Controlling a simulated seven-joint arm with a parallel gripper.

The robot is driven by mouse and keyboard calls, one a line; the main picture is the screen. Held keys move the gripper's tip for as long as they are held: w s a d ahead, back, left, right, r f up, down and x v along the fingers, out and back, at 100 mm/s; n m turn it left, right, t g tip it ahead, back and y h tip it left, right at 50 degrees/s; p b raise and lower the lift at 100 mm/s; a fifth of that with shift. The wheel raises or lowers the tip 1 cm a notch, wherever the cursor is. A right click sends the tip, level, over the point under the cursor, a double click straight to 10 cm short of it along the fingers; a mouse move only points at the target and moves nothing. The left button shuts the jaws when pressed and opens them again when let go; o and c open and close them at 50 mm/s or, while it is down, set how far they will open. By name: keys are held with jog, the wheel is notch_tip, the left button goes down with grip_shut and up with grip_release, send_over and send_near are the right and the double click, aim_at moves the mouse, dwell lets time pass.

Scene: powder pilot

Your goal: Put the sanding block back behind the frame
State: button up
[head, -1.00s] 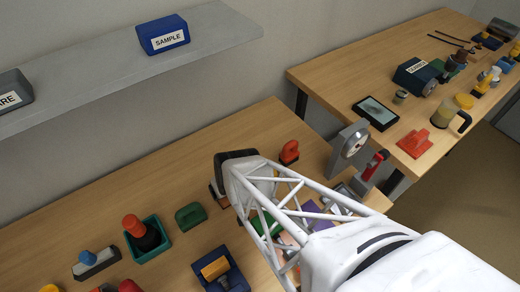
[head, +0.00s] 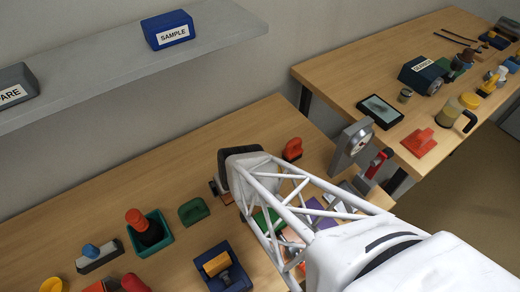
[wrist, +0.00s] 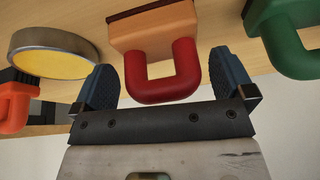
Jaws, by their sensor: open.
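A tan block with a red U-shaped handle (wrist: 172,75), which looks like a sanding block, sits on the wooden bench in the wrist view. My gripper (wrist: 162,68) is open, its two dark blue fingers on either side of the red handle. I cannot tell whether they touch it. I cannot make out which thing is the frame.
A round tin with a yellow face (wrist: 52,52) lies close to the left finger. In the head view a green tray (head: 163,232) with an orange-topped item and a blue tray (head: 238,280) stand nearby. A grey dial gauge (head: 350,148) stands at the right. Bench behind is clear.

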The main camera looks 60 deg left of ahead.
jog(key=v, duration=1.1)
jog(key=shift+r, duration=0.35)
jog(key=shift+d, duration=0.1)
dwell(0.4)
jog(key=w+d+r+m+t+h, duration=0.1)
jog(key=w+d+r+m, duration=0.4)
jog(key=w+d, duration=0.65)
jog(key=w+d+r+m+t+h, duration=0.1)
jog(key=w+d+r+m, duration=0.2)
jog(key=w+d+r, duration=0.65)
jog(key=s+d+r+m+h, duration=0.1)
jog(key=d+m, duration=0.8)
jog(key=d, duration=2.4)
jog(key=shift+s+d+r+t+h, duration=0.2)
jog(key=shift+r+t+h, duration=0.2)
jog(key=shift+r+h, duration=0.4)
